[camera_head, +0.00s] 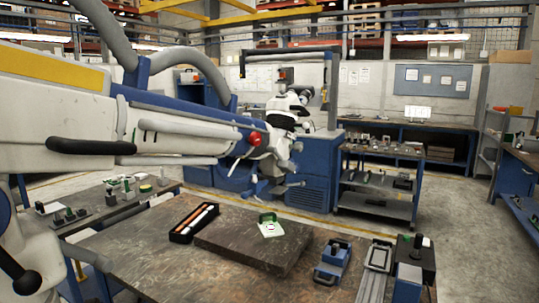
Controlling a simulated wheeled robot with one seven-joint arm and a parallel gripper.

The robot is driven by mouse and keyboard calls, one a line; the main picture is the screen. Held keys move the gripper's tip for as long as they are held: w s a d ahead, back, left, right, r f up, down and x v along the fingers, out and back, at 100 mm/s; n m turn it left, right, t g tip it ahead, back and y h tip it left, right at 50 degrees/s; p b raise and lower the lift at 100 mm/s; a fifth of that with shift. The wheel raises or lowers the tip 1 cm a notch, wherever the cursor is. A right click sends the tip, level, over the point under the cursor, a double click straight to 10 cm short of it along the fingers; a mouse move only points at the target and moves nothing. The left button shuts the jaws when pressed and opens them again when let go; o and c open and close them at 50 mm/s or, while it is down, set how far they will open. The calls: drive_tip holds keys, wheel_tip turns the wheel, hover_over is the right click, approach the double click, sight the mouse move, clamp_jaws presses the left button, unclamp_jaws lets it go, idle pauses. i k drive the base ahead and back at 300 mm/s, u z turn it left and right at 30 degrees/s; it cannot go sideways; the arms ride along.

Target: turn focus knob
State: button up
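A large jointed arm (185,133) with a yellow panel, blue section and grey hoses reaches in from the left. A red round knob (254,139) sits near its far end. A white microscope-like head (284,108) with dark eyepieces (303,96) shows just beyond that end. I cannot tell which part is the focus knob; small knobs there are too fine to make out. I cannot make out my gripper's fingers anywhere, and nothing is visibly held.
A worktable (150,262) in front bears a dark plate (255,240), a black tray of rods (194,222), a green-based part (270,227), a blue clamp (333,262) and a dark box (414,257). A blue cart (376,205) stands behind. Open floor (455,215) lies to the right.

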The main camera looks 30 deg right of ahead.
sight(298, 146)
drive_tip(key=u, duration=1.85)
drive_tip(key=k, duration=2.75)
drive_tip(key=z, duration=3.1)
drive_tip(key=i, duration=4.95)
